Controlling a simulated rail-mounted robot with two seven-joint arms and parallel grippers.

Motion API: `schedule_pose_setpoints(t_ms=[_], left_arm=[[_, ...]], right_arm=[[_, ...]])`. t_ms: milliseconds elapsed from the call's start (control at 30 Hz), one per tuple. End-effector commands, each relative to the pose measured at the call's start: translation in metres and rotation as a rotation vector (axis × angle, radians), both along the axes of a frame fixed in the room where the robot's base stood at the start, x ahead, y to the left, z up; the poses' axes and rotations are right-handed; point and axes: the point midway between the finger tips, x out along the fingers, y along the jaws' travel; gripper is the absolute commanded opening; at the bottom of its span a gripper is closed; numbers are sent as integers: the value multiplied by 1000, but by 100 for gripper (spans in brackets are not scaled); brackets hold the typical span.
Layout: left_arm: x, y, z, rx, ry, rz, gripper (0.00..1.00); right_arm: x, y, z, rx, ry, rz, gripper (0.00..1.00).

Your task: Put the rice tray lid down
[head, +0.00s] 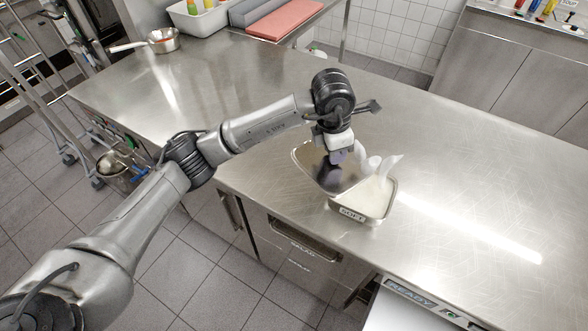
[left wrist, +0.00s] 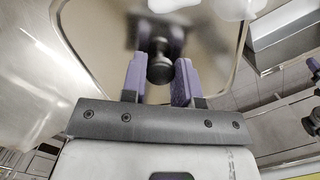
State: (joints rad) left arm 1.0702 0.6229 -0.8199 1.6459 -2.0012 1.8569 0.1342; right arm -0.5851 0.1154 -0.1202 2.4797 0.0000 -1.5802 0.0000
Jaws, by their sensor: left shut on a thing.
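The rice tray (head: 362,211) is a small metal pan with a label on its front, set in or on the steel counter. White contents fill it, and white steam-like wisps rise at its back. My left gripper (head: 338,157) is shut on the dark knob (left wrist: 160,68) of the shiny metal lid (head: 308,160). The lid is beside the tray, at its left and back, leaving the tray's top mostly uncovered. Whether the lid touches the counter or the tray rim is unclear. In the left wrist view, the purple fingers (left wrist: 160,55) flank the knob in front of the lid plate (left wrist: 95,35).
The steel counter (head: 455,165) is clear to the right and behind the tray. A saucepan (head: 163,41) stands at the far left. A red board (head: 285,19) and a white bin with bottles (head: 198,22) are at the back. Drawers (head: 297,245) lie below the front edge.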

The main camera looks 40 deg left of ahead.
Motion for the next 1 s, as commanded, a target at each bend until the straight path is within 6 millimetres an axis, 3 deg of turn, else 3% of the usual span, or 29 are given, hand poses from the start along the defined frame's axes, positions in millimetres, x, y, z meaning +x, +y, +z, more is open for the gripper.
schedule_pose_setpoints(t_ms=[33,200,400,567,1000], left_arm=[[3,2,-11,-1,3,110,4],[10,13,-26,-1,2,457,4],[15,21,-37,-1,1,704,4],[16,32,-45,0,3,787,4],[20,115,-96,1,4,800,4]], right_arm=[[1,0,-8,0,-1,0,43],[1,0,-16,-1,-3,1,43],[2,-1,-22,-4,-5,3,43],[2,-2,-25,-8,-5,5,43],[2,-2,-36,-7,-6,4,43]])
